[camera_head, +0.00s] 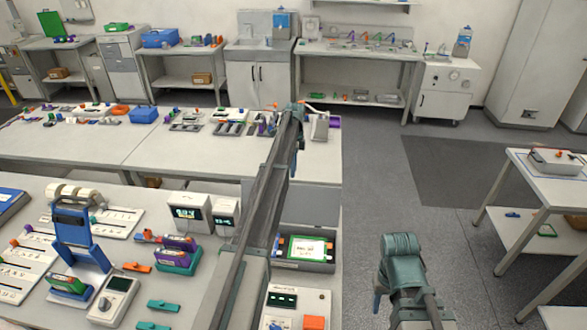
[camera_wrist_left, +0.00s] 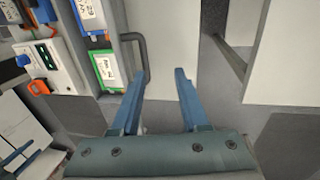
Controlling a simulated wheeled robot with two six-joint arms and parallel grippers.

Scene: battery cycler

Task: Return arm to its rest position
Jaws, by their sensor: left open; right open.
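My left arm reaches across the workbench from the bottom of the head view. My left gripper (camera_head: 300,146) is at its far end, largely hidden behind the arm. In the left wrist view, the two blue fingers of my left gripper (camera_wrist_left: 160,75) are apart with nothing between them. They are beside the handle of a grey tray. My right gripper (camera_head: 377,301) hangs at the lower right, over the floor beside the bench. It is mostly hidden by its arm, and I see nothing held in it.
The grey tray (camera_head: 318,266) with a green-edged card sits at the front bench's right side; its card shows in the left wrist view (camera_wrist_left: 107,68). A white device (camera_head: 312,300) is in front of it. Meters and battery holders crowd the left. Open floor (camera_head: 440,170) lies right of the benches.

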